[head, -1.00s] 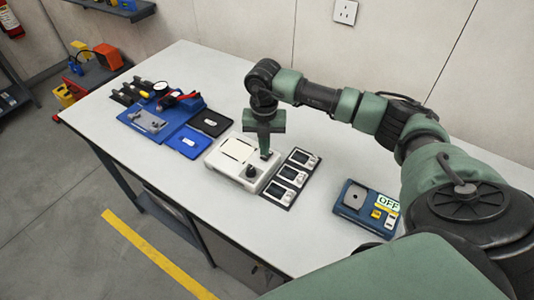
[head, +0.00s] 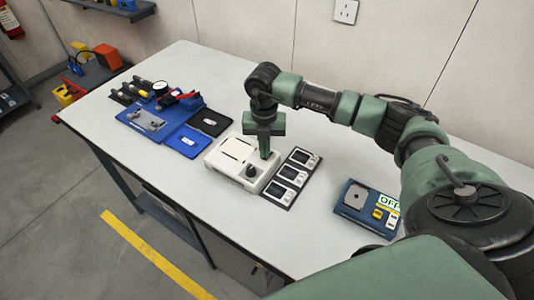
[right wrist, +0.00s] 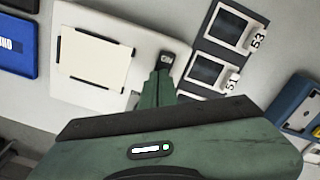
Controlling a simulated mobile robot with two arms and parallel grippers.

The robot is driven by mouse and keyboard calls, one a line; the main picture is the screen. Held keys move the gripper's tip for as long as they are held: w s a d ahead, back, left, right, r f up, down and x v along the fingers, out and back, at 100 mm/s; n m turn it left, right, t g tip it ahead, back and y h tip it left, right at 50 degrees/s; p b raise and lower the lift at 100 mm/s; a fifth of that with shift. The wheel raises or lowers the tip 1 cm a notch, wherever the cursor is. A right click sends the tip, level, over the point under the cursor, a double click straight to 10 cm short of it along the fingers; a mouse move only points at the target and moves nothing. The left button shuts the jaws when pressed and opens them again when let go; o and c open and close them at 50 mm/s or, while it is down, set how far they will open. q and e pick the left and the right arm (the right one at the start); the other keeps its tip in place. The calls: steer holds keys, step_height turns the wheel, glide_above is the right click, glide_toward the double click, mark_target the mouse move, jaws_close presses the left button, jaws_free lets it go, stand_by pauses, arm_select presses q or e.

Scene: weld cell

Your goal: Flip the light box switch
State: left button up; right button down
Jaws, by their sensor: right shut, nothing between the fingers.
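The light box (head: 217,163) is a white box with a pale flat panel (head: 238,149) on top, in the middle of the table. A black knob (head: 251,171) stands on its near right part. My right gripper (head: 264,154) points down over the box's right edge, behind the knob, with its fingers shut and empty. In the right wrist view the light box (right wrist: 70,15) and its panel (right wrist: 95,60) lie left of the fingers. A small dark part (right wrist: 167,62) shows at the fingertips; I cannot tell whether it is the switch or if they touch it. My left gripper is not in view.
A black tray with several small display units (head: 291,178) lies close right of the light box. A blue device (head: 353,197) with an OFF sign stands farther right. Blue and black trays (head: 187,142) with tools lie left. The table's front is clear.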

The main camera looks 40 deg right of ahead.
steer(key=shift+s+f, duration=0.1)
steer(key=shift+f, duration=0.15)
steer(key=shift+r+p, duration=0.55)
steer(key=shift+r, duration=0.35)
steer(key=shift+r+p, duration=1.65)
steer(key=shift+r, duration=1)
steer(key=shift+f, duration=0.1)
